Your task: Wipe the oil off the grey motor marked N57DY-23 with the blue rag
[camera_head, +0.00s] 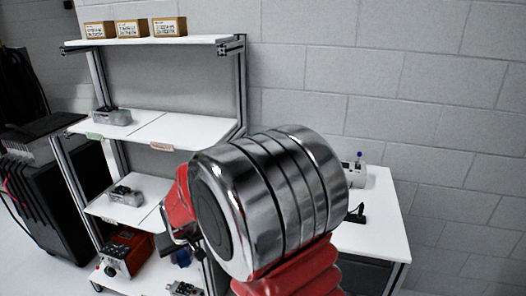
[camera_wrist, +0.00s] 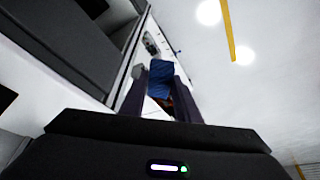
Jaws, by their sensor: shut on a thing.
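The blue rag (camera_wrist: 160,76) is pinched between the two dark fingers of my gripper (camera_wrist: 158,90) in the wrist view. In the head view a dark part of my gripper (camera_head: 182,238) shows left of my large chrome arm joint, with a small blue patch just below it. Grey motor-like units sit on the middle shelf (camera_head: 112,116) and the lower shelf (camera_head: 127,196). Another is partly cut off at the bottom (camera_head: 185,288). A pale grey unit (camera_head: 355,172) stands on the right table, partly behind my arm. No N57DY-23 marking is readable.
The white shelf rack (camera_head: 150,40) carries several brown boxes (camera_head: 128,28) on top. An orange-red device (camera_head: 125,252) sits low on the rack. A dark cabinet (camera_head: 50,200) stands at left. The white table (camera_head: 385,225) at right has a small black object (camera_head: 355,214) and some clear surface.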

